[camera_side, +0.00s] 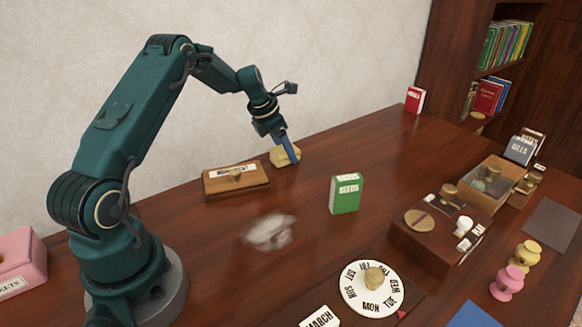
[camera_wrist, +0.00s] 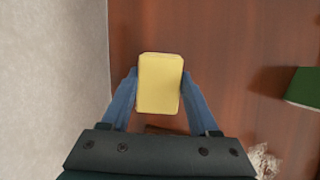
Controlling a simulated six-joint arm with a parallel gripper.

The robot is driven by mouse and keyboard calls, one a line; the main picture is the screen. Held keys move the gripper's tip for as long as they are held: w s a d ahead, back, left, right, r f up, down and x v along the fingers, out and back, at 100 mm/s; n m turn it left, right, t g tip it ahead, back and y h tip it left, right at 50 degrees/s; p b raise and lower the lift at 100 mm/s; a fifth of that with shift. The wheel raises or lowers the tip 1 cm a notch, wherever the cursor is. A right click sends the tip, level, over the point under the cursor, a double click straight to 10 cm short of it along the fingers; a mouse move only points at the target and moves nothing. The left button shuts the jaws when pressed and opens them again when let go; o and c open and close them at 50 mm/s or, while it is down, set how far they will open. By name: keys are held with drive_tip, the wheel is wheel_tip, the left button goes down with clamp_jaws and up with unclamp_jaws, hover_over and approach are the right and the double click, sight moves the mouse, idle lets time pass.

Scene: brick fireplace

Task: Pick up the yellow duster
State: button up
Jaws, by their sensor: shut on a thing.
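The yellow duster (camera_side: 283,157) is a small pale yellow block near the wall, at the back of the table. My gripper (camera_side: 288,151) is at it, with a blue finger in front of the block in the side view. In the wrist view the duster (camera_wrist: 160,83) sits between the two blue fingers of my gripper (camera_wrist: 159,92), which touch its left and right sides. My gripper is shut on it. I cannot tell whether the duster touches the table.
A wooden block with a label and knob (camera_side: 236,178) lies just left of the duster. A green SEEDS box (camera_side: 346,194) stands to the right. A whitish smudge (camera_side: 268,232) marks the tabletop in front. The wall (camera_side: 330,60) is close behind.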

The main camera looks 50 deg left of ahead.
wheel_tip(320, 180, up, 4)
drive_tip(key=shift+s+a+r, duration=0.1)
drive_tip(key=shift+a+r, duration=0.05)
drive_tip(key=shift+r, duration=0.05)
drive_tip(key=s+a+r, duration=0.6)
drive_tip(key=s, duration=0.3)
drive_tip(key=shift+s+a+r, duration=0.15)
drive_tip(key=shift+a+r, duration=0.05)
